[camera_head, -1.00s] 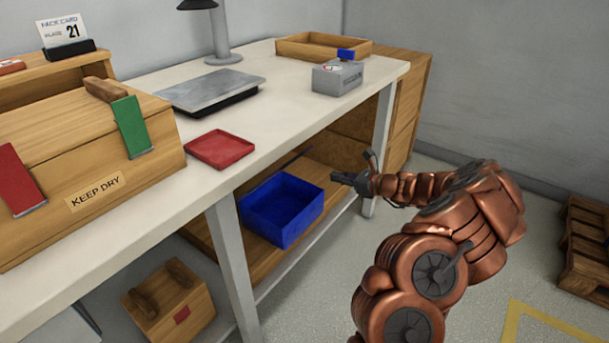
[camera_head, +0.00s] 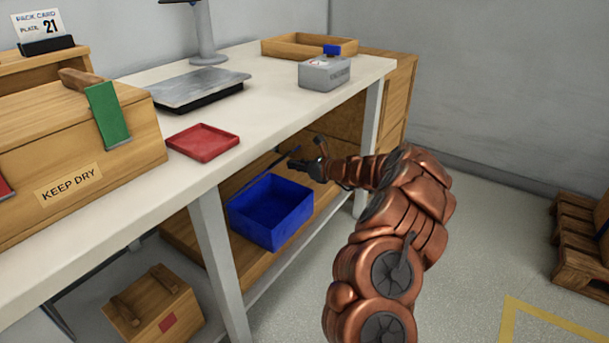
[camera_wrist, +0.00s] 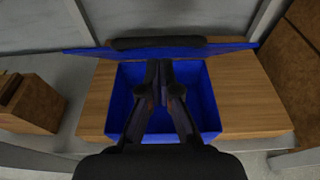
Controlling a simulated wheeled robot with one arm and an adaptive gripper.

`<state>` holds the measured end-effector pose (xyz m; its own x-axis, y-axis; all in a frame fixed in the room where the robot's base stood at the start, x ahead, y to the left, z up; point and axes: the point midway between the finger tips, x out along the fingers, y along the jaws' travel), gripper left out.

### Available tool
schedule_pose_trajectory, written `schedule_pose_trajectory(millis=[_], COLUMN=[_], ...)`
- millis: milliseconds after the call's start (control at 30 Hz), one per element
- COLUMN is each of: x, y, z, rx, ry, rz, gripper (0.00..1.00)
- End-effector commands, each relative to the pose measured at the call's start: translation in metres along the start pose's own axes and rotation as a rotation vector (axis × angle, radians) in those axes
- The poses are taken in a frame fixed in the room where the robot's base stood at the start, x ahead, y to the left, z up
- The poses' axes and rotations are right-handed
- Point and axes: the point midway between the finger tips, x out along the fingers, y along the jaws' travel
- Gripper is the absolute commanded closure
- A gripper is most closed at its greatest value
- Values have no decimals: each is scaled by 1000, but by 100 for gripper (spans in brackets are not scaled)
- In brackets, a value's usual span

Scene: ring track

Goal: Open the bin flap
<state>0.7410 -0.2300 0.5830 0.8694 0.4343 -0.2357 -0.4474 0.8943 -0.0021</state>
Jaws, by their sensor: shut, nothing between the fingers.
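The blue bin (camera_head: 268,235) stands on the wooden shelf under the bench, and I see into it from above. It also shows in the wrist view (camera_wrist: 207,100). A thin blue flap (camera_wrist: 100,50) with a dark bar-like handle (camera_wrist: 158,43) stretches across the bin's far side in the wrist view, seen nearly edge-on. In the head view the flap shows only as a thin dark line behind the bin. My gripper (camera_head: 294,163) is shut and empty, above the bin's back right. In the wrist view its fingertips (camera_wrist: 159,66) lie just below the handle; contact cannot be told.
The bench top (camera_head: 140,200) overhangs the shelf, and a bench leg (camera_head: 218,255) stands left of the bin. A wooden crate (camera_head: 155,305) sits lower left. A red tray (camera_head: 203,142) and a grey box (camera_head: 324,73) are on the bench. Floor at right is clear before a pallet (camera_head: 580,240).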

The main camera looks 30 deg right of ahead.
Motion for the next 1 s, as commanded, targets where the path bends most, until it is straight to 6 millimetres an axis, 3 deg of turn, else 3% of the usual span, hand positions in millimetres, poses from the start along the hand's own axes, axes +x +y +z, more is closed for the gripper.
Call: schedule_pose_trajectory(millis=[600,1000], x=[8,18], y=[0,1], z=[11,34], rx=[0,1], ry=[3,79], rz=[1,4], gripper=[100,100])
